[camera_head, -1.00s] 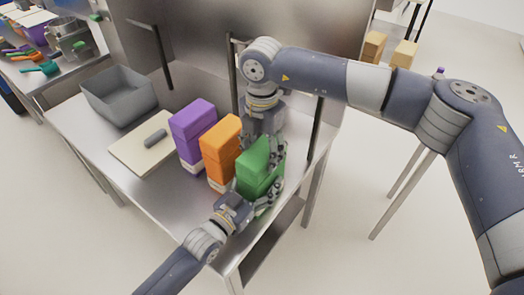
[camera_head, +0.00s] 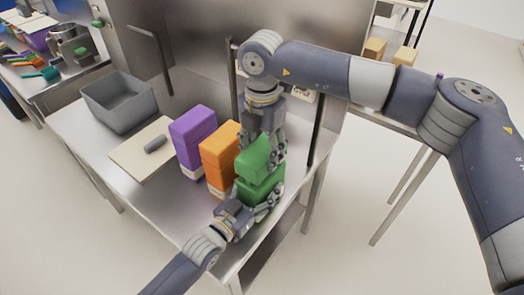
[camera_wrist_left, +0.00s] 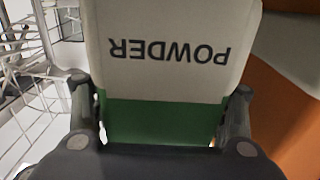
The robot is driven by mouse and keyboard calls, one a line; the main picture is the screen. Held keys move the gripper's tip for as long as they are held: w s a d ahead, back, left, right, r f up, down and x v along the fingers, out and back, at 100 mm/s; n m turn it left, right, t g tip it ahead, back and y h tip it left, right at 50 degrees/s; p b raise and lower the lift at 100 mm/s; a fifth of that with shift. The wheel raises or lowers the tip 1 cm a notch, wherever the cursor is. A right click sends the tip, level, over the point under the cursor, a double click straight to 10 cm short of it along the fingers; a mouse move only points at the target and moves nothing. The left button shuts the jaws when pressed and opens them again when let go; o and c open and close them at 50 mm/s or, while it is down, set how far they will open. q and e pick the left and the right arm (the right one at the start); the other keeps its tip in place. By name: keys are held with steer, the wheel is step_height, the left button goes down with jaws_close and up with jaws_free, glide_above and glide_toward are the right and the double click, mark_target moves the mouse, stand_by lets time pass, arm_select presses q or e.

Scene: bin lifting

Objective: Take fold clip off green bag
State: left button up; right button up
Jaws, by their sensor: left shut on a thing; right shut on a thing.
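The green bag (camera_head: 262,190) stands at the front right of the steel table. Its white label with POWDER upside down shows in the left wrist view (camera_wrist_left: 175,50). My left gripper (camera_head: 247,210) is shut on its lower part, with one finger on each side in the wrist view (camera_wrist_left: 160,122). My right gripper (camera_head: 270,155) comes from above and is shut on this piece. Whether the piece still touches the bag is hard to tell.
An orange bag (camera_head: 218,152) and a purple bag (camera_head: 191,135) stand close to the left of the green bag. Farther left are a cutting board (camera_head: 135,160) with a grey object (camera_head: 155,144) and a grey bin (camera_head: 118,105). The table front is bare.

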mark_target(262, 149)
step_height(262, 149, up, 4)
steer(key=shift+f, duration=0.2)
arm_select(q)
steer(key=o, duration=1.6)
